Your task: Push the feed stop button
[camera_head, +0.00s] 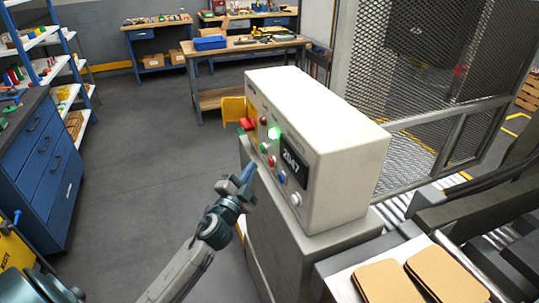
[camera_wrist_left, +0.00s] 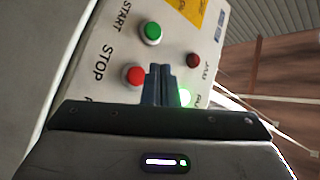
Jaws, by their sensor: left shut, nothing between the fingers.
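A white control box (camera_head: 320,145) stands on a grey cabinet, its button panel facing left. The red button (camera_head: 272,161) lies below a green button (camera_head: 263,147) on the panel. In the left wrist view the red button (camera_wrist_left: 133,75) is beside the printed word STOP, and the green button (camera_wrist_left: 150,33) is beside START. My left gripper (camera_head: 247,174) is shut and empty, its blue fingertips just left of the panel. In the wrist view the fingertips (camera_wrist_left: 159,72) appear right beside the red button; I cannot tell if they touch the panel.
A lit green lamp (camera_head: 274,132), a blue button (camera_head: 282,177) and a white knob (camera_head: 295,199) are also on the panel. A red mushroom button (camera_head: 246,124) is near its far end. Cardboard sheets (camera_head: 380,283) lie at lower right. The floor (camera_head: 150,150) at left is clear.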

